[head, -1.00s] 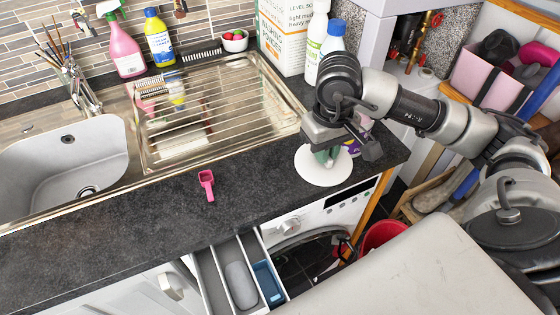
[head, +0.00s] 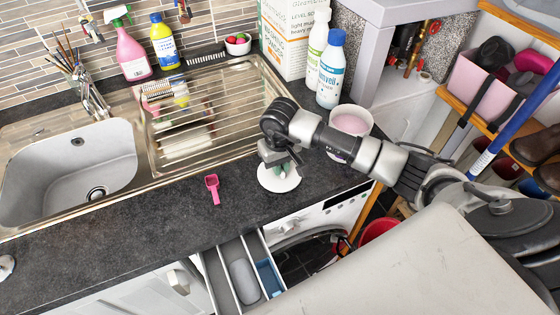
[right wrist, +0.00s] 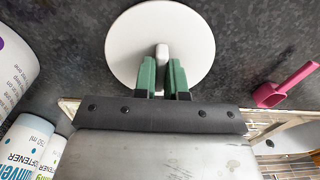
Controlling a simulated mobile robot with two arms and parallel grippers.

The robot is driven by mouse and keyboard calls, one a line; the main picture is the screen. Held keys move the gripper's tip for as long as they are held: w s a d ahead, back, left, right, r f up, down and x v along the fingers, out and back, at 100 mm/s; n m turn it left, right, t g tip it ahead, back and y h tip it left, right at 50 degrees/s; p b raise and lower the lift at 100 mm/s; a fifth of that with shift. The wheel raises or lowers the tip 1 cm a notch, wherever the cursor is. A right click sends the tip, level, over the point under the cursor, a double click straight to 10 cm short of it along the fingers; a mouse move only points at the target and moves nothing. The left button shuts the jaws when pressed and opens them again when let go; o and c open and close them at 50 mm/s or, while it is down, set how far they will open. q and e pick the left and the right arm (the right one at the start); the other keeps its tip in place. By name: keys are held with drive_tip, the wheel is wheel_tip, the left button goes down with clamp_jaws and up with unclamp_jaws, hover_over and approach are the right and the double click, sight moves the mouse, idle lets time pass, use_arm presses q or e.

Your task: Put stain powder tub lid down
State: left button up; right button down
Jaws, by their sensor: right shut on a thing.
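The lid (head: 279,180) is a round white disc with a small knob. My right gripper (head: 284,170) is shut on the knob from above; the green fingers (right wrist: 162,78) sit either side of it in the right wrist view, with the lid (right wrist: 135,40) flat beneath. The lid is low over the worktop, left of the tub; I cannot tell whether it touches. The stain powder tub (head: 351,122) stands open with pink powder inside, partly behind my right arm. Its white side (right wrist: 14,70) shows at the left of the wrist view. My left gripper is not in view.
A pink scoop (head: 213,188) lies on the dark worktop (head: 150,225), left of the lid. White bottles (head: 331,70) and a washing powder box (head: 285,40) stand behind. The steel drainer (head: 215,115) is behind left. An open drawer (head: 240,275) juts out below the front edge.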

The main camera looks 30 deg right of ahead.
drive_tip(key=shift+f, duration=0.15)
drive_tip(key=shift+f, duration=0.1)
drive_tip(key=shift+f+b, duration=0.1)
drive_tip(key=shift+b, duration=0.2)
drive_tip(key=c, duration=1.2)
unclamp_jaws()
